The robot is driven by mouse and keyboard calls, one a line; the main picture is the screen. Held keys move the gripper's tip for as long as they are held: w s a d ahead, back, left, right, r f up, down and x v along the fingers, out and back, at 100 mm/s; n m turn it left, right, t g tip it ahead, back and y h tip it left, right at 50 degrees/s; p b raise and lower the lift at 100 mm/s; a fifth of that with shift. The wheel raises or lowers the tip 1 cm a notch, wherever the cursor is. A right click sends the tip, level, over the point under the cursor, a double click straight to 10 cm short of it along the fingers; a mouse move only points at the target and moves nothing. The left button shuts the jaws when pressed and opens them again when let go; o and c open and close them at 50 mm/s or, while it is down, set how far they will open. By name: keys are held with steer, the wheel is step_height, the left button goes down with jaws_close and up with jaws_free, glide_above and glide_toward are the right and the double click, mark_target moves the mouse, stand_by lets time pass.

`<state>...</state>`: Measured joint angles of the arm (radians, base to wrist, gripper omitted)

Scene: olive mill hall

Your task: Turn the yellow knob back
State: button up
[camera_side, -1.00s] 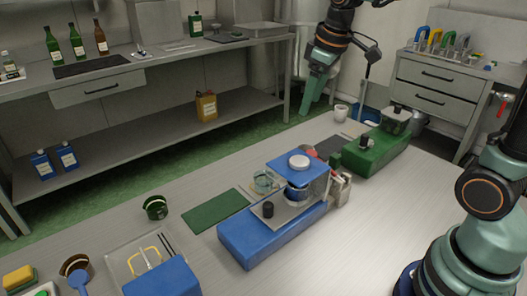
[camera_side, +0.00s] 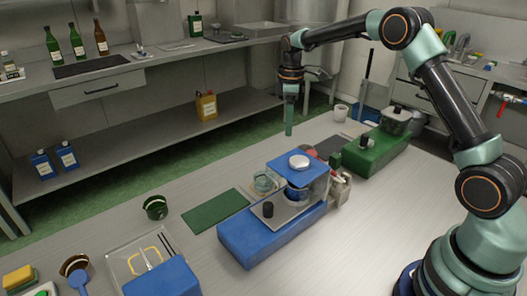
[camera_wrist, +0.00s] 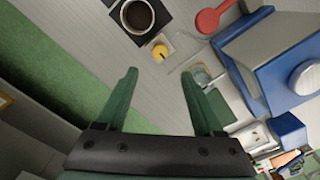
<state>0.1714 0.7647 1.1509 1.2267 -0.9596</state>
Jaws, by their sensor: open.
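The yellow knob (camera_wrist: 160,50) shows in the wrist view on a small pale plate, just beyond the gap between my fingertips. I cannot make it out in the side view. My gripper (camera_wrist: 158,74) is open with nothing between its green fingers. In the side view my gripper (camera_side: 289,132) points straight down beyond the blue machine, apart from it. I cannot tell from these frames how far the fingertips are above the knob.
A blue machine with a white disc (camera_side: 299,162) stands mid-table; its blue body (camera_wrist: 270,55) is right of the knob in the wrist view. A red round-ended thing (camera_wrist: 208,20) and a dark round vessel (camera_wrist: 138,15) lie near the knob. A green box (camera_side: 375,150) stands behind.

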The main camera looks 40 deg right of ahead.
step_height(320, 180, down, 11)
steer(key=shift+r, duration=0.1)
stand_by(0.3)
jaws_close()
